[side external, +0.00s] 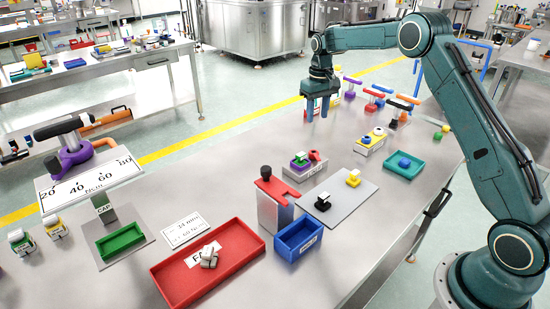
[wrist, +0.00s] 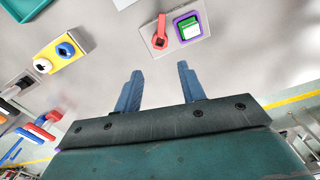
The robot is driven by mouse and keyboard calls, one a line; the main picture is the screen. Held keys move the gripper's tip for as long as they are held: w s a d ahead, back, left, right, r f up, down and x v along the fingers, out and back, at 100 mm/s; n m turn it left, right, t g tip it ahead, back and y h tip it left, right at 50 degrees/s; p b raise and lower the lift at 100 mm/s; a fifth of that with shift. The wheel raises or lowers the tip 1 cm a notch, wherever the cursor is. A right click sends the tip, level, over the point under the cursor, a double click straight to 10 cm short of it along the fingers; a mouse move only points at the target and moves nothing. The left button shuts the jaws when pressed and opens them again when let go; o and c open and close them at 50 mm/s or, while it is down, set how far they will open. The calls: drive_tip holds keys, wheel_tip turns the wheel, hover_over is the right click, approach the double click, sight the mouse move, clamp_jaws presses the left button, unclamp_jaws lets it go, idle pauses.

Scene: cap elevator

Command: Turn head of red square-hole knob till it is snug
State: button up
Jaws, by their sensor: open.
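A red piece (wrist: 161,32) with a dark opening in its rounded head lies on a light grey block in the wrist view. It also shows in the side view (side external: 315,156). It may be the square-hole knob, but the hole's shape is too small to tell. Beside it is a purple square holder (wrist: 187,27) with a green and white piece in it. My gripper (wrist: 160,68) is open and empty, its two blue fingers apart. In the side view my gripper (side external: 318,108) hangs fingers-down above the table, farther back than the red piece and touching nothing.
Several coloured T-handled tools (side external: 375,100) stand behind my gripper. A yellow-faced block (side external: 370,141) and a teal tray (side external: 405,164) stand to the right. A red tray (side external: 165,277), a blue bin (side external: 299,240) and a grey plate (side external: 338,195) are nearer the front.

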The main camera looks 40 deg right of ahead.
sight(314, 158)
drive_tip(key=shift+f, duration=0.1)
drive_tip(key=shift+f, duration=6.8)
drive_tip(key=c, duration=0.7)
